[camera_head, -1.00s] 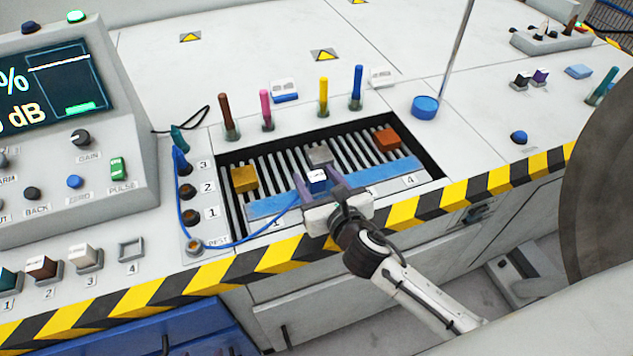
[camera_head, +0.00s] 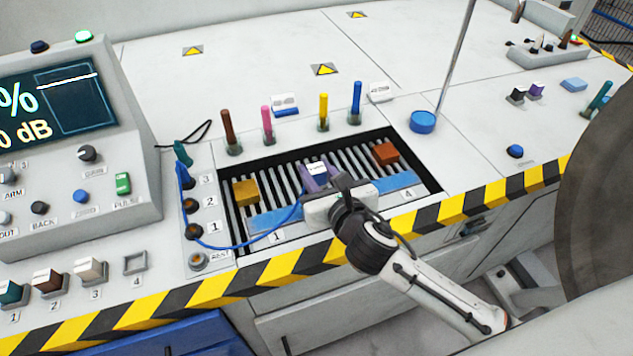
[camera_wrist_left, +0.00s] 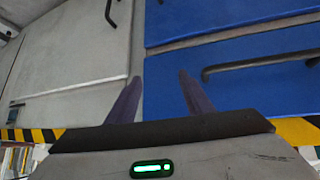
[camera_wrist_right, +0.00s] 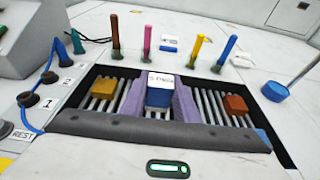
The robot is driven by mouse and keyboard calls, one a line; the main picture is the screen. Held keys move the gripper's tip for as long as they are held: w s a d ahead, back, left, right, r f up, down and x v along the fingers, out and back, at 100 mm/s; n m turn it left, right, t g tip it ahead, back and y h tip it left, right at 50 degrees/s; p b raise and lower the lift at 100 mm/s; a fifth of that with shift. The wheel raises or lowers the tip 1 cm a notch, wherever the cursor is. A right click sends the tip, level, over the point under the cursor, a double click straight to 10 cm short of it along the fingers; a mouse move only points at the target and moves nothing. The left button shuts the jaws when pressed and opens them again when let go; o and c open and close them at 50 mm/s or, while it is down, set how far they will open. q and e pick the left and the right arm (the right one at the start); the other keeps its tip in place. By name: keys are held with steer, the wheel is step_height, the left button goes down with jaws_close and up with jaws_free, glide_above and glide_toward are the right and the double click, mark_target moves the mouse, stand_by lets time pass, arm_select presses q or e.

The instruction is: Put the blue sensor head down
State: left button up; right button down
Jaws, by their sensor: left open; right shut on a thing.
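The blue sensor head (camera_head: 317,168), with a white labelled top, is between the fingers of my right gripper (camera_head: 318,180). In the right wrist view the sensor head (camera_wrist_right: 158,95) stands upright between the purple fingers, shut on it. It is over the slatted bay (camera_head: 285,163); whether it touches the slats I cannot tell. A blue cable (camera_head: 250,246) loops from it toward the ports at the left. My left gripper (camera_wrist_left: 158,100) is open and empty in front of the grey and blue drawer fronts.
A yellow block (camera_head: 246,192) lies left in the bay and an orange block (camera_head: 385,153) lies right. A blue strip (camera_head: 275,220) runs along the bay's near side. Upright brown, pink, yellow and blue sticks stand behind it. A round blue pad with a rod (camera_head: 422,122) is at the right.

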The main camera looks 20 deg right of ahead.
steer(key=d+r+m+h, duration=0.3)
steer(key=d+m+h, duration=0.15)
steer(key=d, duration=0.55)
steer(key=shift+g+h, duration=0.5)
steer(key=shift+h, duration=0.15)
steer(key=f+b, duration=0.1)
steer(key=f, duration=0.1)
steer(key=d+f+b, duration=0.1)
steer(key=f, duration=0.2)
steer(key=shift+w+f, duration=0.1)
steer(key=shift+f, duration=0.25)
steer(key=shift+f+b, duration=0.65)
steer(key=shift+f, duration=1.55)
steer(key=shift+f, duration=0.1)
steer(key=c, duration=1.4)
jaws_free()
steer(key=shift+o, duration=0.2)
